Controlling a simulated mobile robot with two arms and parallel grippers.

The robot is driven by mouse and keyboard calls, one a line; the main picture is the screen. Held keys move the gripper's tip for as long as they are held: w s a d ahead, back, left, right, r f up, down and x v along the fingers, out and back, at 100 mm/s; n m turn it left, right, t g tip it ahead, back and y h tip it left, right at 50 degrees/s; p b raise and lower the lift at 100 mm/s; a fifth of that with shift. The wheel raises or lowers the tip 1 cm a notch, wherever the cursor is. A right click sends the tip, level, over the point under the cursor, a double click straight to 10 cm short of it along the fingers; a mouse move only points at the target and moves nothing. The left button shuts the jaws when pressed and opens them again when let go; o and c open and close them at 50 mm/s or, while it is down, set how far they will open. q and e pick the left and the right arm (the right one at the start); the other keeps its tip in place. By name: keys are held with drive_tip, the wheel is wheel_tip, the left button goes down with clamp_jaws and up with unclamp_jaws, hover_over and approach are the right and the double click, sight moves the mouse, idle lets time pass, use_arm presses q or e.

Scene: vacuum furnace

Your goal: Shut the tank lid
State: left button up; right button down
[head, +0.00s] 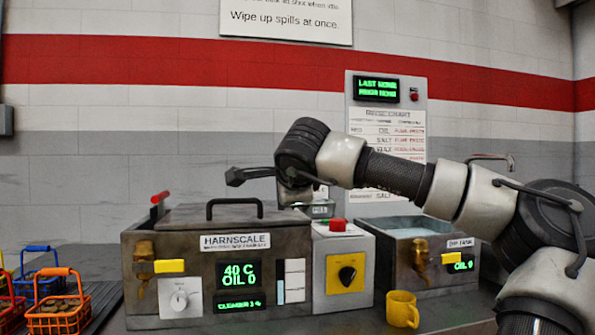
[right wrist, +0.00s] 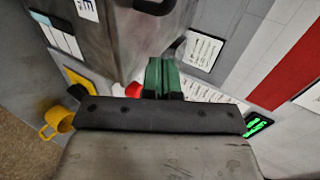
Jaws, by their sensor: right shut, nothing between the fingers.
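The tank (head: 150,290) is a brown metal box marked HARNSCALE, with a brass tap and a green display. Its lid (head: 180,218) lies flat across the top, with a black arched handle (head: 234,203). Part of a dark handle (right wrist: 155,5) shows at the top edge of the right wrist view. My right gripper (head: 236,177) is shut and empty, held above the lid near the handle, apart from it. Its closed fingers (right wrist: 163,72) show in the right wrist view. My left gripper is not in view.
A red-tipped lever (head: 160,197) stands at the tank's left. A grey box with a red button (head: 338,225) and an open tank of liquid (head: 400,223) stand to the right. A yellow mug (head: 402,309) is in front. Orange and blue baskets (head: 60,318) are at left.

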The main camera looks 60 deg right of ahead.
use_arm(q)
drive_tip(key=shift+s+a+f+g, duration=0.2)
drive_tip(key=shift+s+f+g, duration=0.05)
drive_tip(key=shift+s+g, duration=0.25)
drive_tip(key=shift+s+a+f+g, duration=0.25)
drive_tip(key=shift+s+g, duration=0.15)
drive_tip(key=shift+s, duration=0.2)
use_arm(e)
drive_tip(key=f+v, duration=0.1)
drive_tip(key=v, duration=0.9)
drive_tip(key=shift+s+a+f, duration=0.25)
drive_tip(key=shift+a+f, duration=0.1)
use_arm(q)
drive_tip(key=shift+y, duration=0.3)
